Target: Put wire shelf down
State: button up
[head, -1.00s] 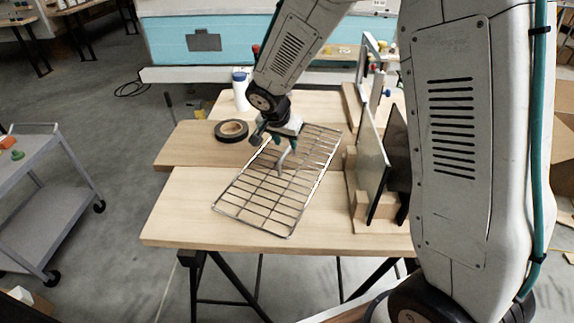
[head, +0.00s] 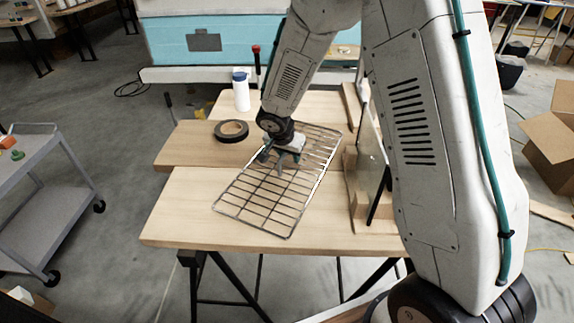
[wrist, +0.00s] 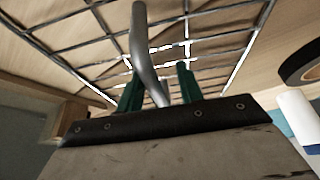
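The wire shelf (head: 262,200) is a dark metal grid. It lies flat, at a slant, on the light wooden worktable (head: 190,215). My gripper (head: 276,163) is over the upper middle of the shelf, pointing down. In the wrist view the shelf's grid (wrist: 95,43) fills the top of the picture, beyond the green fingers of my gripper (wrist: 160,88). Whether the rod touches the shelf, I cannot tell.
A roll of black tape (head: 231,130) lies left of the shelf, with a white bottle (head: 241,92) behind it. Upright panels in a wooden rack (head: 360,207) stand close on the right. The front left of the table is clear. A grey cart (head: 45,205) stands left.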

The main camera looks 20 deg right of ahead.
grip_shut()
dwell(0.3)
